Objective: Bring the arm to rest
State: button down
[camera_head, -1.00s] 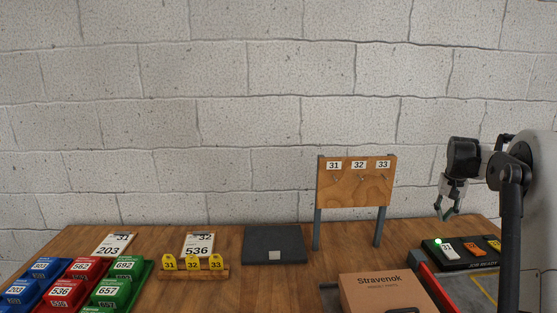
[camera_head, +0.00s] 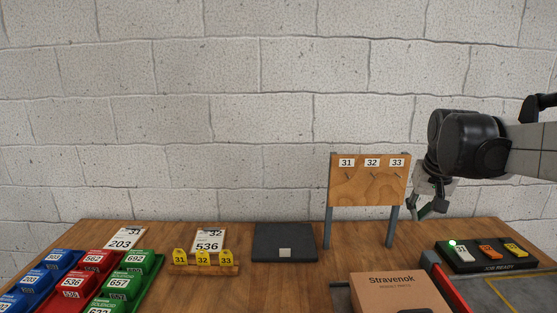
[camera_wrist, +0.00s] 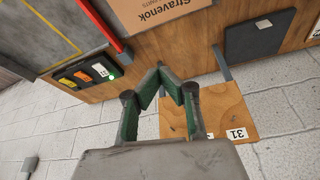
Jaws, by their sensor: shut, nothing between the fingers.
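My gripper (camera_head: 430,208) hangs from my arm at the right of the head view, in the air just right of the wooden peg board (camera_head: 368,183). Its fingers point down and are shut with nothing between them. In the wrist view my gripper (camera_wrist: 160,69) shows its green-padded fingers coming together, empty, with the peg board (camera_wrist: 215,108) beyond them. It looks apart from the board and the bench. My arm reaches in from the right edge.
The JOB READY tray (camera_head: 463,264) holds a white, an orange and a yellow tag; its green light is lit. A Stravenok box (camera_head: 398,293), a dark pad (camera_head: 284,243), a yellow tag rack (camera_head: 203,267) and coloured bins (camera_head: 125,277) stand on the bench (camera_head: 305,285).

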jog(key=s+a+f+t, duration=0.1)
jog(key=s+a+f, duration=0.2)
jog(key=s, duration=0.4)
jog(key=s+a+f+n+t+b, duration=0.1)
jog(key=s+a+f, duration=0.2)
jog(key=s+a, duration=0.3)
jog(key=s+a+f+n+t+y, duration=0.1)
jog(key=s+a+f, duration=0.2)
jog(key=s, duration=0.6)
jog(key=shift+s+a+f, duration=0.25)
jog(key=shift+a+f, duration=0.15)
jog(key=shift+a, duration=0.25)
